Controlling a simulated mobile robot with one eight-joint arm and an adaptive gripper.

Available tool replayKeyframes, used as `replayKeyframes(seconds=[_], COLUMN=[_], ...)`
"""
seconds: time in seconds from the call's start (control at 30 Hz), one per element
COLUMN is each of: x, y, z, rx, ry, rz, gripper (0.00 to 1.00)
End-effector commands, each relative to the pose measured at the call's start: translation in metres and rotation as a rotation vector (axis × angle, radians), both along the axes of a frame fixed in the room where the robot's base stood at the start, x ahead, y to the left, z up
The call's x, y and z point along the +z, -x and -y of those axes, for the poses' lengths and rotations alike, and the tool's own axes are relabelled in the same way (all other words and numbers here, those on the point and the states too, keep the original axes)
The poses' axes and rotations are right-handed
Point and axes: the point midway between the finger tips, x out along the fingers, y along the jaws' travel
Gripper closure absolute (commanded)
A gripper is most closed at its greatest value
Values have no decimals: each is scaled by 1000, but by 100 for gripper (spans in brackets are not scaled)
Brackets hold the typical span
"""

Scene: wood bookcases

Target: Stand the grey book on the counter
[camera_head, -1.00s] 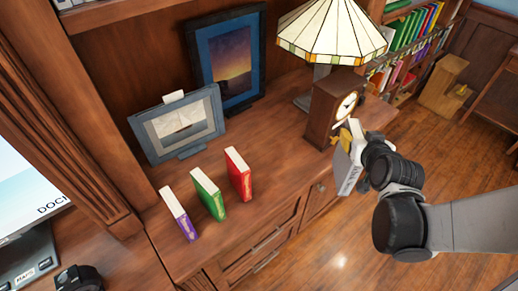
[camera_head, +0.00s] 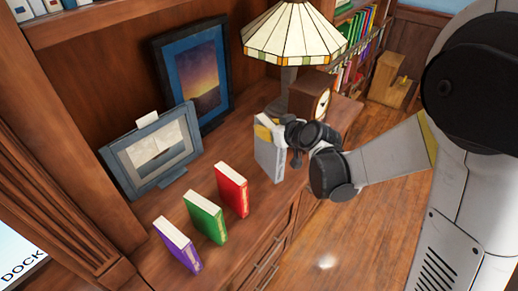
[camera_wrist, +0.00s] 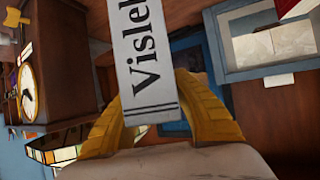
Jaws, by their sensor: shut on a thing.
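The grey book (camera_head: 268,155) is upright at the counter's right part, to the right of the red book. In the head view I cannot tell whether its bottom edge touches the counter (camera_head: 185,208). My gripper (camera_head: 272,127) is shut on it from the right side. In the wrist view the yellow fingers of my gripper (camera_wrist: 152,110) grip the grey book (camera_wrist: 145,60), whose spine shows black lettering beginning "Visle". The red book (camera_head: 232,190), green book (camera_head: 205,218) and purple book (camera_head: 177,246) stand in a row on the counter, apart from each other.
A wooden clock (camera_head: 308,95) and a stained-glass lamp (camera_head: 296,35) stand behind and right of the grey book. A grey picture frame (camera_head: 150,150) and a blue picture frame (camera_head: 193,78) stand at the back. Bare counter lies between the red and grey books.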

Motion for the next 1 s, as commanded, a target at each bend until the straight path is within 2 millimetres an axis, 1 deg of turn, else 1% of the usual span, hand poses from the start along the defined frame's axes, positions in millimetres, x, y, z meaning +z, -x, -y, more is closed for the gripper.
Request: replayKeyframes(seconds=[0.03, 0.1, 0.2, 0.27, 0.33, 0.53, 0.6, 0.8, 0.9, 0.93, 0.97, 1.0], x=[-7, -11, -14, -16, -23, -53, -55, -53, -56, -57, -56, -56], y=[2, 4, 5, 5, 5, 5, 5, 5, 5, 5, 5, 5], z=[-9, -16, -22, -23, -23, -22, -22, -22, -22, -22, -22, -22], rx=[1, 1, -1, -1, -2, -3, -3, -3, -3, -2, -2, -2], ry=[-1, -1, -1, -1, -1, -2, -2, -1, -1, 0, 0, 0], rz=[2, 1, 1, 2, 2, 1, 1, 0, 0, 0, 0, 0], gripper=[100, 100, 100, 100, 100, 100, 100, 100, 100, 69, 60, 54])
